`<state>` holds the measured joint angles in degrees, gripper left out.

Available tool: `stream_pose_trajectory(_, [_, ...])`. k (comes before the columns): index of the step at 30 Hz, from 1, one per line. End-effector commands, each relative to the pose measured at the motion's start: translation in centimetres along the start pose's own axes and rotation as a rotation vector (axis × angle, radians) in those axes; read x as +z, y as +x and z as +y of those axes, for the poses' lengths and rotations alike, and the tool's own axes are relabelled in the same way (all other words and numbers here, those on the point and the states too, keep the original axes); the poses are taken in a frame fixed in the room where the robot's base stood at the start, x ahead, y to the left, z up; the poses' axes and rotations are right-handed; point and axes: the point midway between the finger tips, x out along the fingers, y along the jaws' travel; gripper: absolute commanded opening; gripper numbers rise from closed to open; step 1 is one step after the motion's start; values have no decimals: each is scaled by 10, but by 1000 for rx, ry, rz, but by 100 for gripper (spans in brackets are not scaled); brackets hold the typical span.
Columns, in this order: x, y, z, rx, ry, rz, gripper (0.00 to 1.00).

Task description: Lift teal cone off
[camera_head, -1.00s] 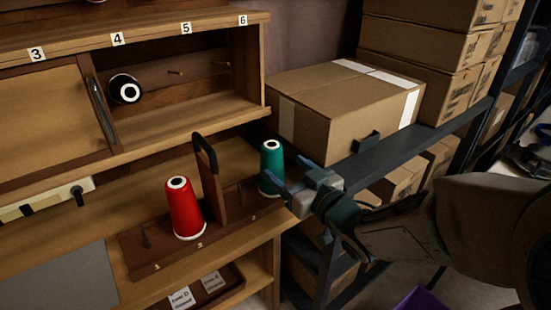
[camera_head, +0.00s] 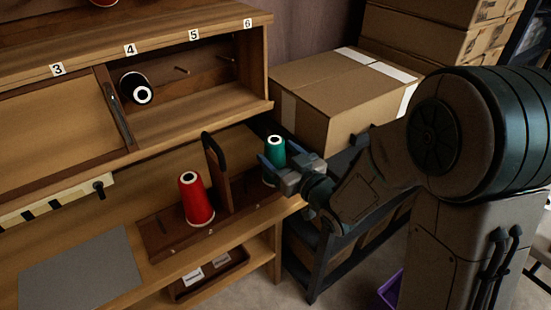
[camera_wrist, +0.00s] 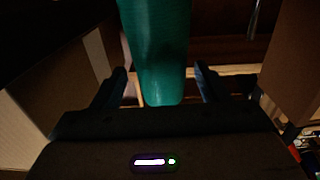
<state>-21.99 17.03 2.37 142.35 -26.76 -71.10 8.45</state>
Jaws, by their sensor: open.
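The teal cone (camera_head: 274,159) stands upright at the right end of a dark wooden caddy (camera_head: 160,238). In the wrist view the teal cone (camera_wrist: 160,60) fills the space between the two fingers, with a visible gap to the right finger. My gripper (camera_head: 276,166) reaches in from the right at the cone's height, with its jaws open around the cone. It also shows in the wrist view (camera_wrist: 163,88). The cone's top and the peg under it are hidden in the wrist view.
A red cone (camera_head: 195,200) stands on the caddy left of its dark upright handle (camera_head: 216,170). A black spool (camera_head: 136,90) sits in the shelf above. A large cardboard box (camera_head: 330,90) stands behind my arm. A grey mat (camera_head: 80,270) lies on the bench.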

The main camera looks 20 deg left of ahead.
Motion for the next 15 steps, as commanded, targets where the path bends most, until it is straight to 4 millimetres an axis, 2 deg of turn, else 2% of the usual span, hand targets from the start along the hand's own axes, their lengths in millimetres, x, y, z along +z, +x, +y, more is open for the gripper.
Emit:
stream_pose_trajectory(6, [-3,32,-2,-1,1,0,68])
stream_pose_trajectory(15, [-3,38,-2,0,0,0,68])
